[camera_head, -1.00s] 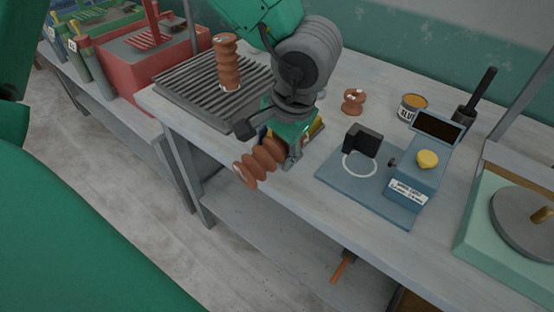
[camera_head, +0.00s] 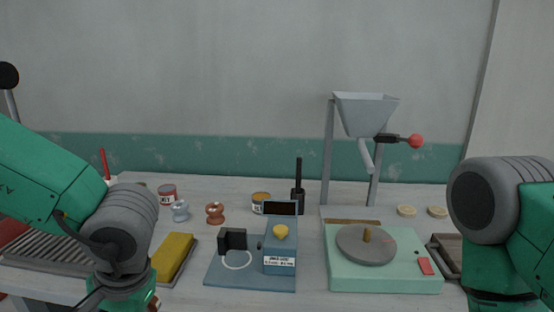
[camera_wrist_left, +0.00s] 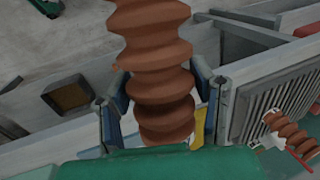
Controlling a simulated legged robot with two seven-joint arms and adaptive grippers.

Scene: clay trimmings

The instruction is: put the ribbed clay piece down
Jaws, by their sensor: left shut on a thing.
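The ribbed clay piece (camera_wrist_left: 160,70) is reddish brown with deep rings and shows large in the left wrist view. My left gripper (camera_wrist_left: 163,98) is shut around it, with one blue-grey finger on each side. In the head view my left wrist is at the lower left, and the gripper and held piece are cut off or hidden. A second ribbed piece (camera_wrist_left: 292,135) is at the slatted rack (camera_wrist_left: 270,97) on the right of the wrist view. My right arm is at the right of the head view; its gripper is out of frame.
A blue device (camera_head: 280,252) has a base plate with a white ring and black block (camera_head: 232,240). Left of it are a yellow block (camera_head: 173,257) and a small brown spool (camera_head: 215,213). A green turntable unit (camera_head: 385,278) stands to the right, before a hopper (camera_head: 365,112).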

